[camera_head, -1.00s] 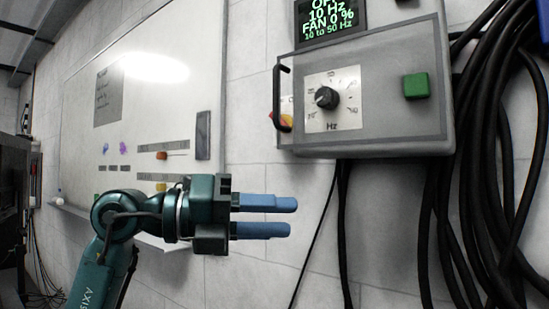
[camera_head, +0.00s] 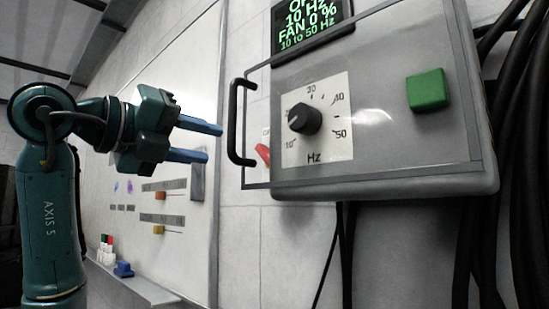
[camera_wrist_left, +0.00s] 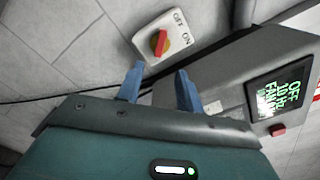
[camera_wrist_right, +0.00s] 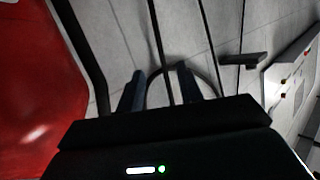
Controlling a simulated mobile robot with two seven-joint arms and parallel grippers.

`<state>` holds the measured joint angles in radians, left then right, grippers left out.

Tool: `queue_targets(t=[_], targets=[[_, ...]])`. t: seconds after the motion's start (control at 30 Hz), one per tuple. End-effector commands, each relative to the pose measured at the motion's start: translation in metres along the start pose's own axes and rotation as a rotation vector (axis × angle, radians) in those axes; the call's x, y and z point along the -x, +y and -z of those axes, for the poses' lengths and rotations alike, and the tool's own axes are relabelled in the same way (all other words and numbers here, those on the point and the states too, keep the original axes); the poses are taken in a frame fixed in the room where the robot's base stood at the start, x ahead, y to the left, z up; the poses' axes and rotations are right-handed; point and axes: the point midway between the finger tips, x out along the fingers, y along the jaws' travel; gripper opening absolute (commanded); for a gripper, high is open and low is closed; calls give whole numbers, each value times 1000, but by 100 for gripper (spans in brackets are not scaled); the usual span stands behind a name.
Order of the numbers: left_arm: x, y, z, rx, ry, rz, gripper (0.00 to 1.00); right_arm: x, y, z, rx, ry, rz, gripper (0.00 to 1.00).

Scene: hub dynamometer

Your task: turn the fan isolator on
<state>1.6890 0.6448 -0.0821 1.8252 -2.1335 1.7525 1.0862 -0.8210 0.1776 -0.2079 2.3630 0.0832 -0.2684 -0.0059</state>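My left gripper (camera_head: 214,142) is open and empty, left of that black handle. In the left wrist view its blue fingertips (camera_wrist_left: 160,72) are apart, just short of the isolator. My right gripper (camera_wrist_right: 178,85) is open and empty, away from the isolator.
The grey control box (camera_head: 400,150) carries a Hz knob (camera_head: 305,118), a green button (camera_head: 428,90) and a display (camera_head: 312,25). Its black handle (camera_head: 236,122) sticks out by the isolator. Black cables (camera_head: 510,150) hang at right. A whiteboard (camera_head: 205,80) is at left.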

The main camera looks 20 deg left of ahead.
Motion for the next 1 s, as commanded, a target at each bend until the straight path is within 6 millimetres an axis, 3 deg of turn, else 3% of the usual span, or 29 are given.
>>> queue_targets(t=[0.17, 0.6, 0.8, 1.0], targets=[[-22, -1, 1, 1, 5, 1, 36, 0, -1, 0, -2, -5, 1, 36], [-109, -1, 1, 1, 5, 1, 36, -4, -3, -1, -11, -34, 8, 36], [-127, -1, 1, -1, 3, 1, 36, -4, -3, -2, -14, -40, 9, 36], [-130, 0, 1, -2, 2, 0, 36, -5, -4, -2, -15, -42, 10, 36]])
